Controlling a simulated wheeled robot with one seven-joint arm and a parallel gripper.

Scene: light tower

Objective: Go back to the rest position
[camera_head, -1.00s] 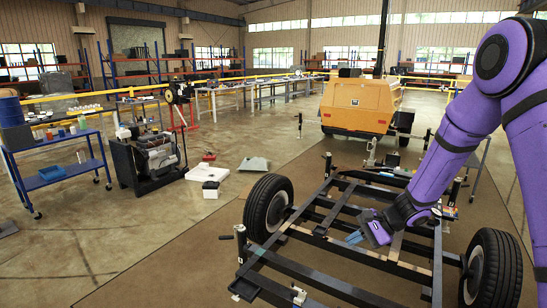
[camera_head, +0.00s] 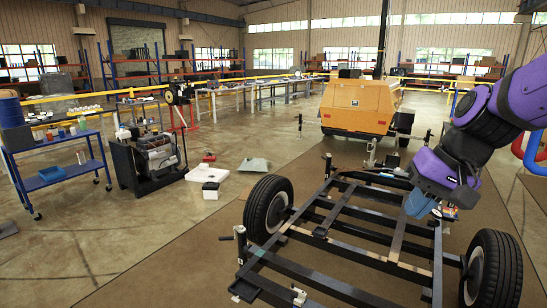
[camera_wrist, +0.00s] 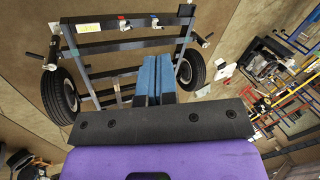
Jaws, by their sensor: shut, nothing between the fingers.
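My purple arm comes in from the right in the head view. My gripper (camera_head: 420,204) has blue fingers and hangs above the right side of the black trailer frame (camera_head: 335,260). In the wrist view my gripper (camera_wrist: 157,75) shows its two blue fingers shut side by side, with nothing held between them. The trailer frame (camera_wrist: 120,47) lies beyond the fingers there. In the head view the fingers look clear of the frame, though the exact gap is hard to judge.
The frame has a left wheel (camera_head: 268,207) and a right wheel (camera_head: 491,268). An orange generator housing (camera_head: 360,105) stands behind it. A blue cart (camera_head: 60,175) and an engine on a black stand (camera_head: 148,160) are at left.

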